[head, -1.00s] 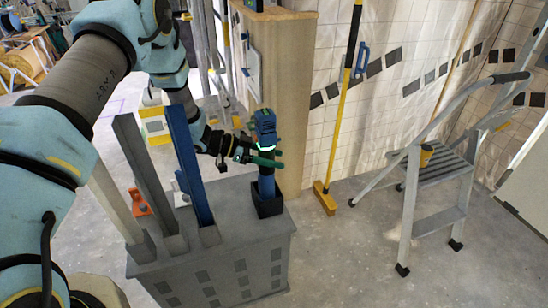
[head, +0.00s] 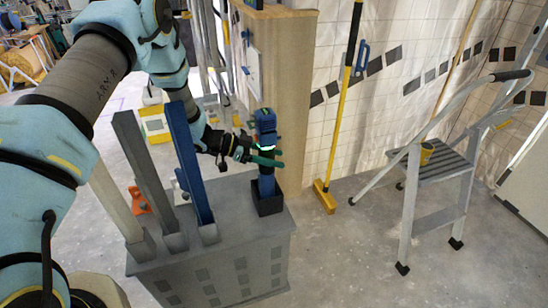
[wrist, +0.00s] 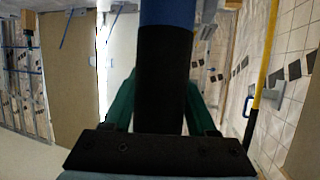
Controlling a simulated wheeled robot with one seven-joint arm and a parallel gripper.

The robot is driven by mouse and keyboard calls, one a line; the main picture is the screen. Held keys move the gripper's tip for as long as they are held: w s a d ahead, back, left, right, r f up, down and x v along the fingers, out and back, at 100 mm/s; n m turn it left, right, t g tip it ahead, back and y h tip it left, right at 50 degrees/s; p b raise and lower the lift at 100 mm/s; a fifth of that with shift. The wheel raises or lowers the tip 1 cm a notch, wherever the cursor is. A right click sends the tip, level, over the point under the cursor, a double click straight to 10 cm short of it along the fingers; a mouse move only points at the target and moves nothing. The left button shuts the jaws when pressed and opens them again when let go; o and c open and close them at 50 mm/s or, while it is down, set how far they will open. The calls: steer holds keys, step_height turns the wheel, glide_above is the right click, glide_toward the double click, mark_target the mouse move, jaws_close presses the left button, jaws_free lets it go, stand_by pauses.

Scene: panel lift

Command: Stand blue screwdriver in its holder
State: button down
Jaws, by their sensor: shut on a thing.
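The blue screwdriver (head: 265,124) stands upright on the grey cabinet top, blue at its head with a black section below. A blue lower part (head: 266,187) shows beneath my gripper and meets the black holder (head: 269,206). Its lower end is hidden by the holder's rim, so I cannot tell how deep it sits. My gripper (head: 266,158), with green fingers, is shut on the screwdriver from the left. In the wrist view the screwdriver (wrist: 163,70), black with a blue upper part, rises between the green fingers (wrist: 163,105).
The grey cabinet (head: 235,262) also carries several tall bars: a blue one (head: 187,160), a dark grey one (head: 145,165) and a pale one (head: 112,205), left of the holder. A wooden panel (head: 284,95) stands close behind. A yellow broom (head: 335,130) and stepladder (head: 430,180) are at right.

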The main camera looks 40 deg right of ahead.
jaws_free()
steer(key=shift+f, duration=0.1)
stand_by(0.3)
stand_by(0.4)
steer(key=shift+w+a, duration=0.25)
steer(key=shift+a, duration=0.05)
steer(key=shift+w+a, duration=0.6)
steer(key=shift+a, duration=0.25)
steer(key=shift+w+a, duration=0.1)
stand_by(0.4)
steer(key=w+a, duration=0.5)
steer(key=a, duration=0.2)
steer(key=shift+w+p, duration=0.15)
steer(key=shift+p, duration=0.2)
stand_by(0.4)
steer(key=shift+a, duration=0.1)
stand_by(0.4)
